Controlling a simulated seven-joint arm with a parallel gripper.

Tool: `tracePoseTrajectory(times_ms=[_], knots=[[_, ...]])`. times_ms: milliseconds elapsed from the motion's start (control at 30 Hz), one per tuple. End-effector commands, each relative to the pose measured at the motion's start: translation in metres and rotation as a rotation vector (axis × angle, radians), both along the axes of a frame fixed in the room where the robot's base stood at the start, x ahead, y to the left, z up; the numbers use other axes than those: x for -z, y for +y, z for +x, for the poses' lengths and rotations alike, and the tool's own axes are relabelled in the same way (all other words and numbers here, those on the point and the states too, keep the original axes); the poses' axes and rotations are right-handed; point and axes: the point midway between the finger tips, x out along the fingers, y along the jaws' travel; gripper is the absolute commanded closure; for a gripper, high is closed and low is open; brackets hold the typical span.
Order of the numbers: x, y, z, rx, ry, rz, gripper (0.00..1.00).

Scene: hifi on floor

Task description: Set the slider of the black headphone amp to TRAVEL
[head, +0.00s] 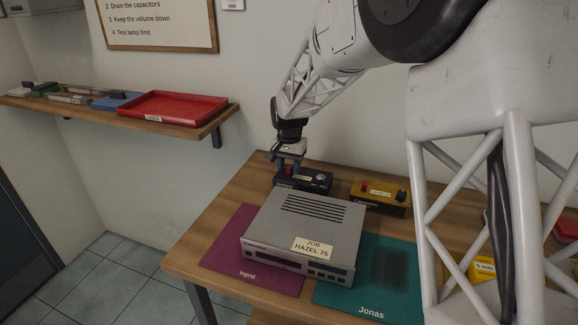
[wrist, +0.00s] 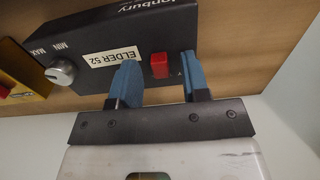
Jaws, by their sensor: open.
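The black headphone amp (head: 318,182) stands at the back of the wooden table, behind the grey hifi unit. In the wrist view the amp (wrist: 100,40) appears upside down, with an ELDER 52 label, a silver MIN/MAX knob (wrist: 60,72) and a red slider (wrist: 159,66). My gripper (head: 287,163) is over the amp's left part in the head view. In the wrist view my gripper's blue fingers (wrist: 160,72) are open, one on each side of the red slider, with gaps between. The slider's position words are mostly hidden by the fingers, so its setting cannot be read.
A grey hifi unit (head: 308,228) with a JOB HAZEL 75 label stands in front, across a purple mat (head: 235,245) and a teal mat (head: 400,285). A yellow device (head: 380,194) sits right of the amp. A shelf with a red tray (head: 172,106) is at left.

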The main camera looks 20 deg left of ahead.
Motion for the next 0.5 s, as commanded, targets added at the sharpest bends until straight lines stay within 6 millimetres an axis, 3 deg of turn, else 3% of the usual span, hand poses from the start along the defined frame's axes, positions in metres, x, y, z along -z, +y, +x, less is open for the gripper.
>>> tracePoseTrajectory(times_ms=[267,500], knots=[[-0.021,0.000,0.000,0.000,-0.002,0.001,0.57],[-0.052,0.000,0.000,0.000,-0.002,0.001,0.57]])
